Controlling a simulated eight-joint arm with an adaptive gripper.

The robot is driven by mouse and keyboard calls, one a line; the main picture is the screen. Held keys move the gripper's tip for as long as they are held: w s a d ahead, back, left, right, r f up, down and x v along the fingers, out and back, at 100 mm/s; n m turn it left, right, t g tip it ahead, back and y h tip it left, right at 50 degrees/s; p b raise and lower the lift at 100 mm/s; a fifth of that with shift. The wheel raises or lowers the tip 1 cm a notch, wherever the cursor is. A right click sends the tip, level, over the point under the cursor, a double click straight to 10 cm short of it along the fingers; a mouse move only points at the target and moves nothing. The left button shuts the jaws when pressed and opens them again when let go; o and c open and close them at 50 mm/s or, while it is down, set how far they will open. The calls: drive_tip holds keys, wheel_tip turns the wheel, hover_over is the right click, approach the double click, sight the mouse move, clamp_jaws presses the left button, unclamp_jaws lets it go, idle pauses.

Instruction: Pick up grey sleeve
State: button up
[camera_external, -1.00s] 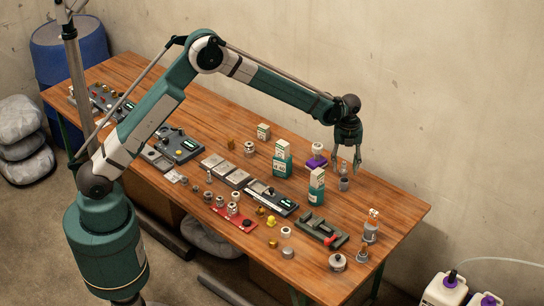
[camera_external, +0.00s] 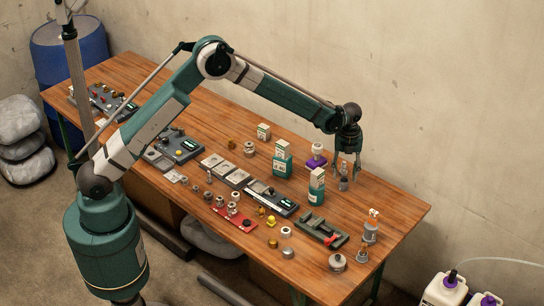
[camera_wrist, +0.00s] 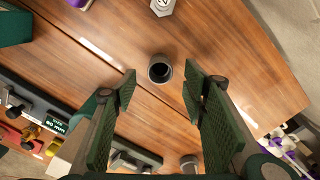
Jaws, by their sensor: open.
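The grey sleeve (camera_wrist: 160,69) stands upright on the wooden table, its dark round bore facing the camera in the wrist view. In the outside view the sleeve (camera_external: 343,185) shows just below my fingertips. My gripper (camera_external: 346,176) is open and empty above it, pointing down. In the wrist view the two finger pads of my gripper (camera_wrist: 159,78) lie left and right of the sleeve, with a gap on both sides. I cannot tell the exact height of the fingertips above it.
A light hexagonal piece marked 2 (camera_wrist: 162,6) stands just beyond the sleeve. A green-and-white box (camera_external: 317,188) is close on the left, and a purple-based item (camera_external: 316,160) is behind. A vice-like tool (camera_external: 322,230) lies nearer the front. The table right of the sleeve is clear.

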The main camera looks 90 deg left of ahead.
sight(344, 184)
drive_tip(key=shift+f, duration=0.2)
drive_tip(key=shift+f, duration=2.5)
drive_tip(key=shift+c, duration=0.7)
drive_tip(key=c, duration=0.7)
